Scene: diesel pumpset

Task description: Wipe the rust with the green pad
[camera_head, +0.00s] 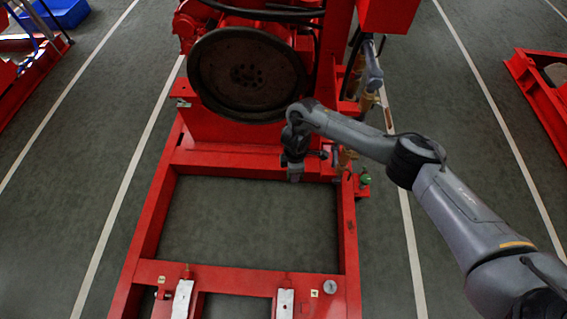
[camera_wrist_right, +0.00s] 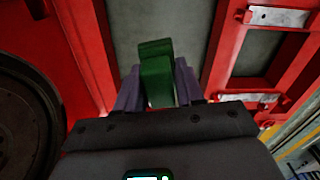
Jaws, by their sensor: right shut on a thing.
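My right gripper (camera_head: 295,174) is in front of the pumpset, just below the large dark flywheel (camera_head: 247,75) and over the red frame's rear crossbar. In the right wrist view the gripper (camera_wrist_right: 158,85) is shut on the green pad (camera_wrist_right: 156,72), whose end sticks out past the fingers. In the head view I cannot make out the pad. The flywheel has a dull brown-grey face and also shows at the left of the wrist view (camera_wrist_right: 22,130). I cannot make out a distinct rust patch. My left gripper is not in view.
The red base frame (camera_head: 150,225) surrounds an open floor area. Pale metal plates (camera_head: 183,299) sit on its front crossbar. Pipes and a small green fitting (camera_head: 365,179) are right of the gripper. Other red frames stand far left and right; a blue bin (camera_head: 66,12) is at the back.

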